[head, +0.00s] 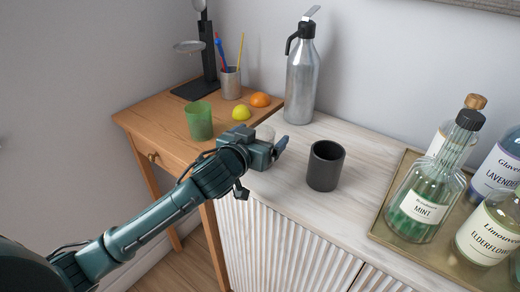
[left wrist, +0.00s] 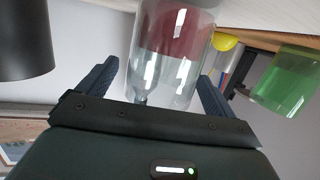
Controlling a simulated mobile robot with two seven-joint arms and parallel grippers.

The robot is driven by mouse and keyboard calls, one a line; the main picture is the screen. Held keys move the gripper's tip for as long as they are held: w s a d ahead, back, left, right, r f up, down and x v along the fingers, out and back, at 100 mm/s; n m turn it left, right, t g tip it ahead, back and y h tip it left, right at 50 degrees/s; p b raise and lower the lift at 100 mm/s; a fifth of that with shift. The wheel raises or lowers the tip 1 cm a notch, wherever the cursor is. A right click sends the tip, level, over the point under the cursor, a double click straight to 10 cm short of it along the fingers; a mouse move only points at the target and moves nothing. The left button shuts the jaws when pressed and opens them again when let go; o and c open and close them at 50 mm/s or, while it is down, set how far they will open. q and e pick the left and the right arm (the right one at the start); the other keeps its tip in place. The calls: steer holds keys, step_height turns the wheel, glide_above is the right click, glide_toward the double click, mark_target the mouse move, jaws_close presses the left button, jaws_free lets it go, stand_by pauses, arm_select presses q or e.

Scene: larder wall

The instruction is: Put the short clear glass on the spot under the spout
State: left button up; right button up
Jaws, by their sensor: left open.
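The short clear glass (head: 266,132) stands on the pale cabinet top, mostly hidden behind my left gripper (head: 272,144) in the head view. In the left wrist view the glass (left wrist: 172,60) lies between the two spread fingers of my left gripper (left wrist: 157,78), which is open. I cannot tell whether a finger touches the glass. A silver siphon bottle (head: 301,88) with a black spout (head: 291,42) pointing left stands behind the glass. The surface under that spout is largely hidden. My right gripper is not in view.
A dark grey cup (head: 325,166) stands right of the gripper. A tray (head: 400,240) with several bottles is at the right. A green tumbler (head: 199,121), lemon (head: 241,113), orange (head: 260,100), pencil cup (head: 230,83) and black stand (head: 208,60) occupy the wooden table.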

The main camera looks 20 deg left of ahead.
arm_select(q)
steer(key=c, duration=1.3)
steer(key=shift+c, duration=0.7)
steer(key=shift+r, duration=0.15)
